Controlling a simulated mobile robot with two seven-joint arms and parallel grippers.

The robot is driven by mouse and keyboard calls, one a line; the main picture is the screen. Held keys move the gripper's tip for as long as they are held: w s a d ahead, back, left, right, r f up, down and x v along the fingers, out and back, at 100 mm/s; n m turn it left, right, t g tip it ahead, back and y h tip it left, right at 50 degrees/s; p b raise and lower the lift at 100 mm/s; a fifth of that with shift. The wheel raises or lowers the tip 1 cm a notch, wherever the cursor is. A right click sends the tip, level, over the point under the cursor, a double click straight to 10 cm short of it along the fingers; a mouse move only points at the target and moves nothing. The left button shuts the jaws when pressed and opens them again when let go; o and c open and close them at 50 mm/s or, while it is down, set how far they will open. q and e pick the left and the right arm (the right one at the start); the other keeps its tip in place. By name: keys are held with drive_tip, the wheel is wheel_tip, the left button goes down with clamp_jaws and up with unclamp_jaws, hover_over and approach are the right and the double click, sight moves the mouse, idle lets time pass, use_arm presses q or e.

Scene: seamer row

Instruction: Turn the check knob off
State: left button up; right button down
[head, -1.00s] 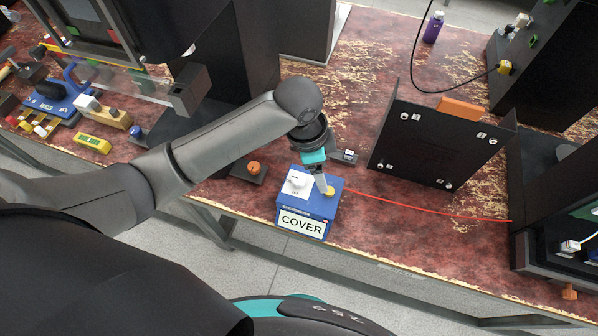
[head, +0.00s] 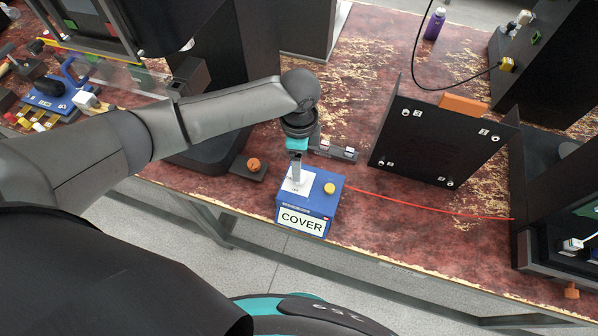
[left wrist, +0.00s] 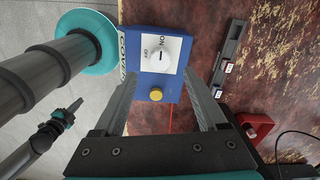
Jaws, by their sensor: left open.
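The blue box (head: 312,206) with a COVER label stands near the table's front edge. On its top are a white check knob on a white OFF/ON plate and a yellow button (head: 329,188). My left gripper (head: 297,178) points down over the knob and hides most of it in the head view. In the left wrist view the knob (left wrist: 160,54) shows between and just beyond the open, empty fingers (left wrist: 164,74). Its short dark mark is visible, but I cannot tell its setting surely. What looks like my right gripper (left wrist: 72,107) is small at the left; its jaws are unclear.
An orange knob (head: 254,164) on a dark base is left of the box. A dark strip with small switches (head: 335,150) lies behind it. A red cable (head: 430,207) runs right past a black panel (head: 440,150). The table right of the box is mostly clear.

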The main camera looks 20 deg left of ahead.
use_arm(q)
wheel_tip(320, 180, down, 6)
drive_tip(key=shift+f+b, duration=0.1)
drive_tip(key=shift+b, duration=0.4)
drive_tip(key=shift+c, duration=0.2)
clamp_jaws()
